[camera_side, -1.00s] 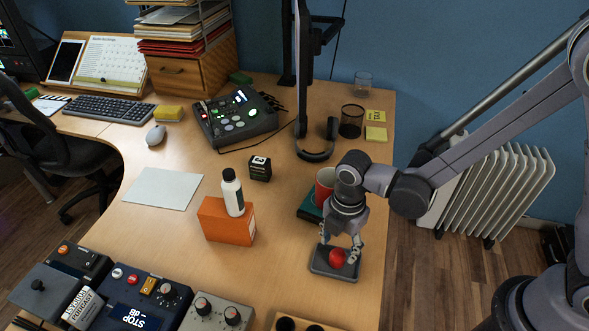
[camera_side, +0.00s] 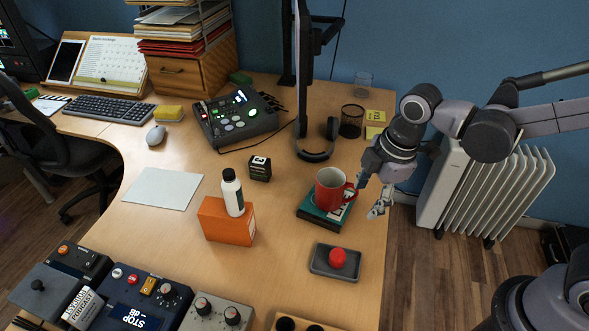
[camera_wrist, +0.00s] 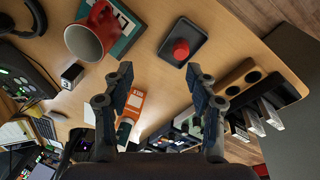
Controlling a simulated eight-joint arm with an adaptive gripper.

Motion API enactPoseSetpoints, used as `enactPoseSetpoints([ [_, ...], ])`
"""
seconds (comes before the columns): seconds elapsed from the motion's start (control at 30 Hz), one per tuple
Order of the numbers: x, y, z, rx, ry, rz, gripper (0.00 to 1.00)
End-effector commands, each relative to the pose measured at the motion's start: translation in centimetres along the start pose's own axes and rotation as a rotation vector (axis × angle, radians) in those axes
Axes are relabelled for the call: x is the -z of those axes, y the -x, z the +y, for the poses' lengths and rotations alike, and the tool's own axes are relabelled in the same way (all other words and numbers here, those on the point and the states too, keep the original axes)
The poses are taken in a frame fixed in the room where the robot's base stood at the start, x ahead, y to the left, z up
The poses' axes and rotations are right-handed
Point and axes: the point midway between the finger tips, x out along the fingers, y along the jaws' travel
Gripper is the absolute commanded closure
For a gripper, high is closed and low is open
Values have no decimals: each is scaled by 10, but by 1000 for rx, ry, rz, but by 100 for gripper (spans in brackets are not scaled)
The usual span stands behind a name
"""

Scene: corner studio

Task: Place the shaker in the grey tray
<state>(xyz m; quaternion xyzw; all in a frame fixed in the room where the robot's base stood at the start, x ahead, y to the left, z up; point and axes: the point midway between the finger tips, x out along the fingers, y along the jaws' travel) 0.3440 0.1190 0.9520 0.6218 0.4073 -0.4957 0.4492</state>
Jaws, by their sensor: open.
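The shaker (camera_side: 337,258), a small red rounded piece, rests in the grey tray (camera_side: 319,262) near the right side of the desk. In the wrist view the shaker (camera_wrist: 181,49) also sits inside the tray (camera_wrist: 192,30), ahead of my fingers. My gripper (camera_side: 370,197) is above and behind the tray, by the desk's right edge and to the right of the red mug. Its fingers are spread and empty. In the wrist view a clear gap shows between the fingertips (camera_wrist: 159,74), apart from the shaker.
A red mug (camera_side: 331,190) stands on a green book (camera_side: 318,212) behind the tray. Control boxes (camera_side: 145,300) line the front. The desk between the orange box and tray is clear.

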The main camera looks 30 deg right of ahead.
Motion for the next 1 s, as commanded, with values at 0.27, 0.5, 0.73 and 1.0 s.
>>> enactPoseSetpoints([
  [0.27, -61, 45, 7, -178, -614, 121, 43],
  [0.5, -102, 66, 4, -294, -1066, 260, 43],
  [0.73, -118, 73, 2, -338, -1256, 334, 43],
  [1.0, -119, 73, 2, -340, -1269, 340, 43],
])
